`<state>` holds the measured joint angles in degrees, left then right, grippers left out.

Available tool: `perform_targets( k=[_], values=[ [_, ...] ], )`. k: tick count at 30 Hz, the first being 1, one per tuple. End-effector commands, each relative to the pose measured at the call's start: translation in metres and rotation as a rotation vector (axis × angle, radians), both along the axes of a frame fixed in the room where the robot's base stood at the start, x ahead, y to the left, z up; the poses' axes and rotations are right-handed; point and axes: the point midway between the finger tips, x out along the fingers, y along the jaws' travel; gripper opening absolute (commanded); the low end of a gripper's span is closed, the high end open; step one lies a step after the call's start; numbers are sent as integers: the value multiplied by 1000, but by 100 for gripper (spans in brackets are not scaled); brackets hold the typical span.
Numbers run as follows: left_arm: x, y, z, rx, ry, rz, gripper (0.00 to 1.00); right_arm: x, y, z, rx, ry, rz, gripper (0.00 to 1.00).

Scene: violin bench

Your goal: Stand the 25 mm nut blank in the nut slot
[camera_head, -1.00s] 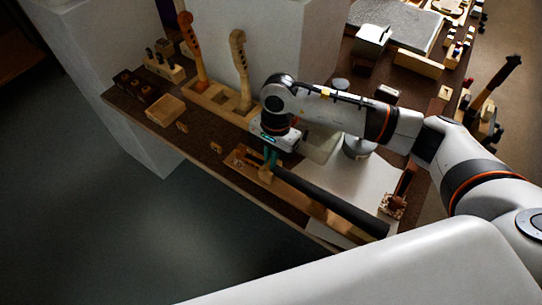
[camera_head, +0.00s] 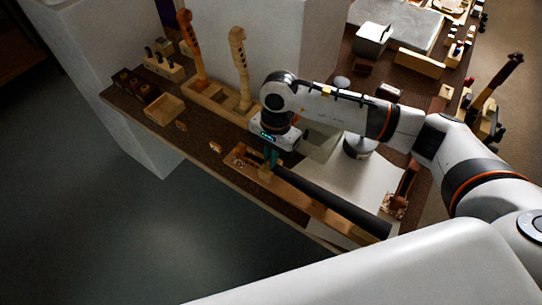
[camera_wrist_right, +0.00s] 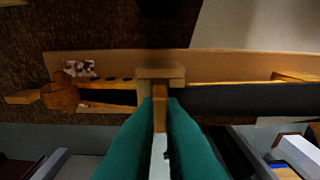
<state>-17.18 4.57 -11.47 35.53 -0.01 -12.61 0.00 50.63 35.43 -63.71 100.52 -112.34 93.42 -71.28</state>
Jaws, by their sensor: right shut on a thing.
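My right gripper (camera_head: 270,158) is at the near edge of the bench, pointing down over the neck end of the black fingerboard (camera_head: 335,203). In the wrist view its teal fingers (camera_wrist_right: 160,103) are shut on a thin tan piece, which I take to be the nut blank (camera_wrist_right: 160,118). The fingers hide much of it. A pale wooden block (camera_wrist_right: 160,73) shows just beyond the fingertips, and the fingerboard (camera_wrist_right: 240,98) starts just right of them. The nut slot itself is hidden, so I cannot tell whether the blank touches it. My left gripper is not in view.
A small open wooden box (camera_head: 165,108) sits at the left of the bench. Two scrolled necks (camera_head: 240,68) stand upright in a wooden holder behind my gripper. A white sheet (camera_head: 365,185) lies right of the fingerboard. The bench's front edge is close by.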

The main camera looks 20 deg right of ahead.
Motion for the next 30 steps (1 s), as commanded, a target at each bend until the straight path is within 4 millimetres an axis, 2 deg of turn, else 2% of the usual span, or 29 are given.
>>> perform_targets(
  k=[5, 6, 10, 18, 22, 26, 30],
  values=[
    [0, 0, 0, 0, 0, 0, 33, 0, 0, 0, 0, 0, 0, 0],
    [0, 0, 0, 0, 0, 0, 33, 0, 0, 0, 0, 0, 0, 11],
    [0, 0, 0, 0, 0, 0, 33, 0, 0, 0, 0, 0, 0, 32],
    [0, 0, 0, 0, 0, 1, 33, 0, 0, 0, 0, 0, 0, 33],
    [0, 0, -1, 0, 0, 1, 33, 1, -1, 8, -1, -2, 0, 33],
    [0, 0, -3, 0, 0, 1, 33, 4, -4, 29, -1, -6, -1, 33],
    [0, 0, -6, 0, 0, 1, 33, 7, -7, 59, 1, -7, 0, 33]
  ],
)
